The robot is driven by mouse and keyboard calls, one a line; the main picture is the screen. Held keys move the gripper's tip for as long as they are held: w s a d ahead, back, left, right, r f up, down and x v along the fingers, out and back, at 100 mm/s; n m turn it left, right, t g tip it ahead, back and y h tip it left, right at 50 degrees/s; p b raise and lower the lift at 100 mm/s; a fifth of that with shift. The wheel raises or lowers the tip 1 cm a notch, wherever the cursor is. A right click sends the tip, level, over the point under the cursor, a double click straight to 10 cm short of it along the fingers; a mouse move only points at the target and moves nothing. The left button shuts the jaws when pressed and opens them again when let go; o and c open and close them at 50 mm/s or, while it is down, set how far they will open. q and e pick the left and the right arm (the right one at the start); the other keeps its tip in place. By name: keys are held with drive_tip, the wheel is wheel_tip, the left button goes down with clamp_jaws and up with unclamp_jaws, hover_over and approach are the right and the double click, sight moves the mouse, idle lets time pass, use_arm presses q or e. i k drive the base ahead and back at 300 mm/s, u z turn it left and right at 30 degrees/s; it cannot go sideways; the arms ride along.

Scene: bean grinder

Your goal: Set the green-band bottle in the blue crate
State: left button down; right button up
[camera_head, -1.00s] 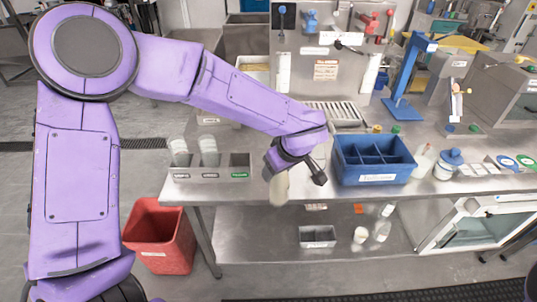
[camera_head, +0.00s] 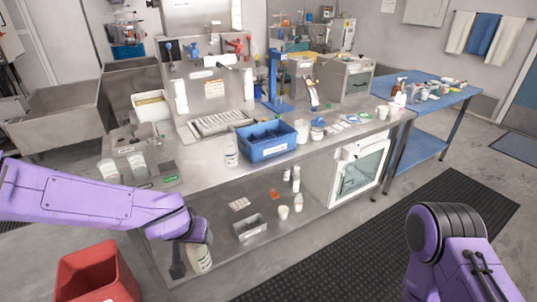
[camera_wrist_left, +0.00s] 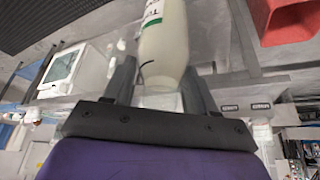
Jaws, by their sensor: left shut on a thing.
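My left gripper (camera_head: 188,258) is shut on a pale bottle (camera_head: 201,259), in front of the counter and below its top. In the left wrist view the bottle (camera_wrist_left: 163,45) sits between the two fingers and shows a white label with a green band. The bottle's far end is cut off there. The blue crate (camera_head: 268,153) stands on the counter top, up and to the right of the gripper. It has dividers inside; its compartment floors are hard to see. My right arm shows at the lower right, but its gripper is out of view.
Another white bottle (camera_head: 231,152) stands left of the crate, and a white jar with a blue lid (camera_head: 317,130) stands right of it. The lower shelf holds a grey bin (camera_head: 250,228) and small bottles. A red bin (camera_head: 100,272) stands on the floor at lower left.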

sight(270, 153)
drive_tip(key=z, duration=0.4)
drive_tip(key=i, duration=1.15)
drive_tip(key=u, duration=0.35)
